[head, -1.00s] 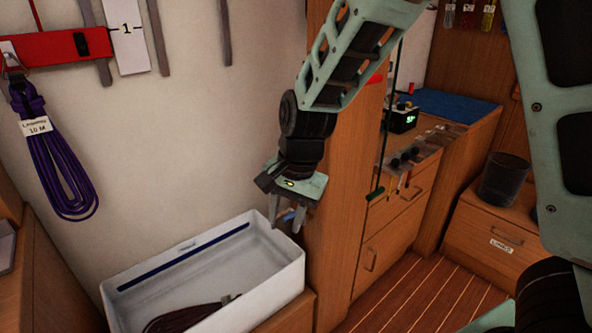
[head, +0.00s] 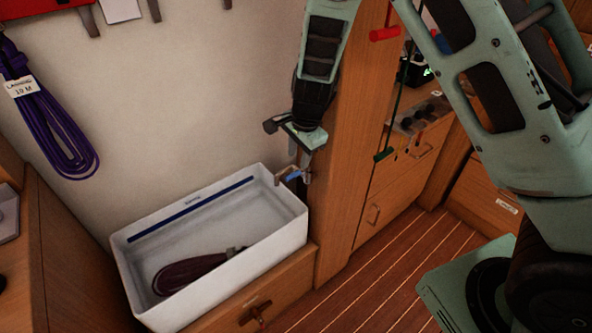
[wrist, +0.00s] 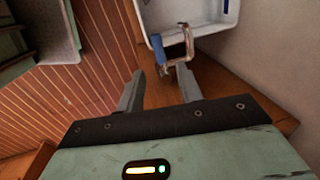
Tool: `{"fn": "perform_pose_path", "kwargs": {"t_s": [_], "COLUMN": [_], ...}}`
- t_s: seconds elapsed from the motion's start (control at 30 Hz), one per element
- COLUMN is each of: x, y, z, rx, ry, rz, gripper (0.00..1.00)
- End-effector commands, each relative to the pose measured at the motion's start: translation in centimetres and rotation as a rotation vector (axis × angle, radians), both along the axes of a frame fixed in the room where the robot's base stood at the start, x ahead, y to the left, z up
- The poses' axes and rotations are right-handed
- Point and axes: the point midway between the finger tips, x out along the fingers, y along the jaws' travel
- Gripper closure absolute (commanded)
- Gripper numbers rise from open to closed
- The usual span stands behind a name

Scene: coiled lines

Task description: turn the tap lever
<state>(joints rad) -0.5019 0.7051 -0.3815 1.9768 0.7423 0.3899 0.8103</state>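The tap (head: 303,174) has a blue lever (head: 293,176) and stands at the right end of a white basin (head: 285,240). In the wrist view the blue lever (wrist: 171,52) and the metal spout (wrist: 187,44) show just beyond my fingertips. My gripper (head: 300,163) points down over the tap, close above the lever in the head view. In the wrist view my gripper (wrist: 160,70) has its two fingers apart with nothing between them.
A dark coiled line (head: 190,272) lies in the basin. A wooden post (head: 345,180) rises close to the right of the tap. A purple coil (head: 55,130) hangs on the left wall. A green rod (head: 391,110) hangs right of the post. The plank floor (head: 350,290) is clear.

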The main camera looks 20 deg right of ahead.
Motion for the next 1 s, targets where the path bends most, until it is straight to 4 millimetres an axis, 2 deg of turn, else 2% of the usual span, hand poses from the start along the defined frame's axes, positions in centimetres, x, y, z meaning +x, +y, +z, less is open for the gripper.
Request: {"fn": "perform_pose_path", "kwargs": {"t_s": [0.03,0.1,0.3,0.5,0.77,0.8,0.9,1.0], "x": [0.1,0.4,0.9,1.2,1.2,1.2,1.1,1.1], "y": [-0.1,0.1,0.3,0.4,0.4,0.4,0.4,0.4], "z": [-1.3,-2.6,-5.2,-6.1,-6.2,-6.2,-6.2,-6.2], "rx": [-0.001,-0.001,-0.001,0.0,0.0,0.0,0.0,0.0], "ry": [0.004,0.003,0.002,0.0,0.0,0.0,0.0,0.0], "rz": [-0.002,-0.001,0.001,0.0,0.0,0.001,0.001,0.001], "gripper": [0.64,0.64,0.64,0.64,0.64,0.75,1.0,1.0]}}
